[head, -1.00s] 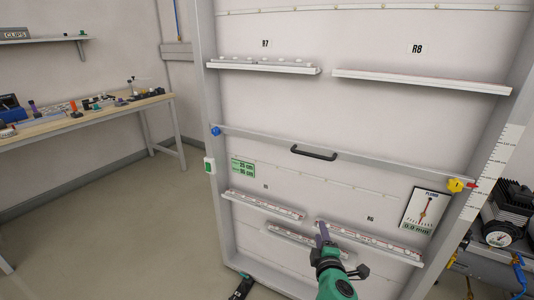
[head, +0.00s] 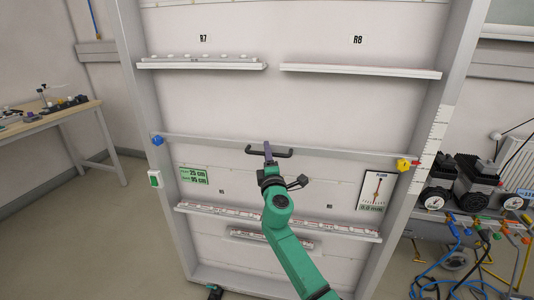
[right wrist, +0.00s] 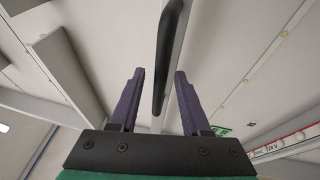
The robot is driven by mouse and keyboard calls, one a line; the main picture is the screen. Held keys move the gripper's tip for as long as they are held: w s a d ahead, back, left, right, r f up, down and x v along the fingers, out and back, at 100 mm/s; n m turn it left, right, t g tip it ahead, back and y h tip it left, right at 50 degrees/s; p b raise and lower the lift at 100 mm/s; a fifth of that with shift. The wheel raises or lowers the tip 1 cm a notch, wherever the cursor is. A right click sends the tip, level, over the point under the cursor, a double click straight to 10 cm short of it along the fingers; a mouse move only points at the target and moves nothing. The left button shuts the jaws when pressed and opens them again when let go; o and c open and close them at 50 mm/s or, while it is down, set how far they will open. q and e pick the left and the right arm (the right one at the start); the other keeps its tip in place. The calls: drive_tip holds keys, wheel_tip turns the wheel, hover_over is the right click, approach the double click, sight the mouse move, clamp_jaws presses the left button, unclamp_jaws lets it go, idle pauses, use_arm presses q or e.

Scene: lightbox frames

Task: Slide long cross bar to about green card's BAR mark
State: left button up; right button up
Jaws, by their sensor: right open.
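The long cross bar (head: 215,145) spans the tall frame, tilted slightly down to the right in the head view. It has a blue knob (head: 157,140) at its left end and a yellow knob (head: 403,165) at its right. A black handle (head: 284,154) sits at its middle. My right gripper (head: 268,150) is open at the handle. In the right wrist view the handle (right wrist: 170,45) lies between the purple fingers' lines; contact is unclear. The green card (head: 193,176) reads 25 cm and 95 cm; its labels are too small. A dark-green shape at the bottom edge may be my left gripper (head: 214,292).
A white scale (head: 430,145) runs up the right post, with a red pointer near the yellow knob. A gauge card (head: 376,190) hangs below the bar. Rails (head: 360,72) lie above and below. Compressors and hoses stand at right, a workbench (head: 50,120) at left.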

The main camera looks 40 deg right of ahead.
drive_tip(key=shift+w, duration=0.1)
drive_tip(key=shift+c, duration=0.4)
clamp_jaws()
idle(1.0)
